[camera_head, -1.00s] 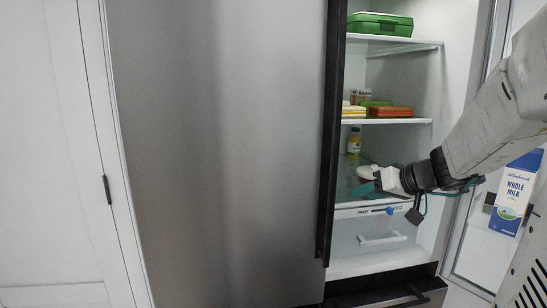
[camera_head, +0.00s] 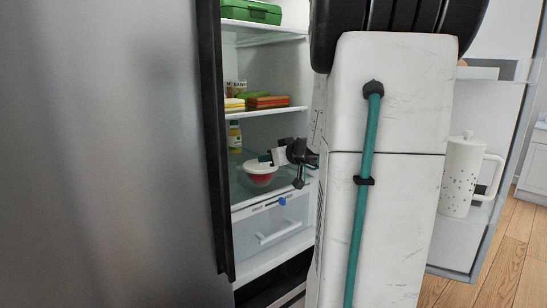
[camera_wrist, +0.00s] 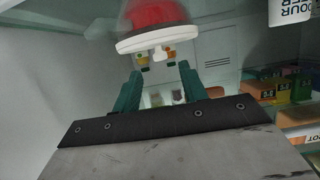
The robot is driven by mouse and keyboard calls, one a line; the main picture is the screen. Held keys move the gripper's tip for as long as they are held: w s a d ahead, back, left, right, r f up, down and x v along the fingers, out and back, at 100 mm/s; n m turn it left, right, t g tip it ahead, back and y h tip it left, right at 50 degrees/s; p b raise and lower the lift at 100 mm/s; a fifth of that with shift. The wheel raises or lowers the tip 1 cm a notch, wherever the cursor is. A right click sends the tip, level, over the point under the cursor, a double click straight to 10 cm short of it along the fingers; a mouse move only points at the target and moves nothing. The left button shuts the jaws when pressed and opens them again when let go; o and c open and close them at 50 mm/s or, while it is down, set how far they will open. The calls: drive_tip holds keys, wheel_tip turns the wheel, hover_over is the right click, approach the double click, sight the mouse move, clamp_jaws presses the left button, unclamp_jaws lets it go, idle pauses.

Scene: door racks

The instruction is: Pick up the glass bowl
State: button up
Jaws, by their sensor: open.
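The glass bowl (camera_head: 260,180) sits on the lower glass shelf inside the open fridge. It is clear, with red contents and a white lid or rim. In the wrist view the bowl (camera_wrist: 155,14) is at the top, upside down, its white rim nearest the fingers. My gripper (camera_head: 266,158) is at the bowl's upper right in the head view. Whether a finger touches the rim I cannot tell.
A yellow-labelled jar (camera_head: 234,138) stands behind the bowl. Boxes (camera_head: 268,102) lie on the shelf above, and a green case (camera_head: 251,11) on the top shelf. The left fridge door (camera_head: 100,150) is closed. A white pitcher (camera_head: 463,175) stands in the open right door. My arm covers much of the fridge's right side.

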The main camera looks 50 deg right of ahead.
drive_tip(key=x, duration=0.6)
drive_tip(key=shift+w+f, duration=0.2)
drive_tip(key=shift+w, duration=0.05)
drive_tip(key=shift+c, duration=0.3)
clamp_jaws()
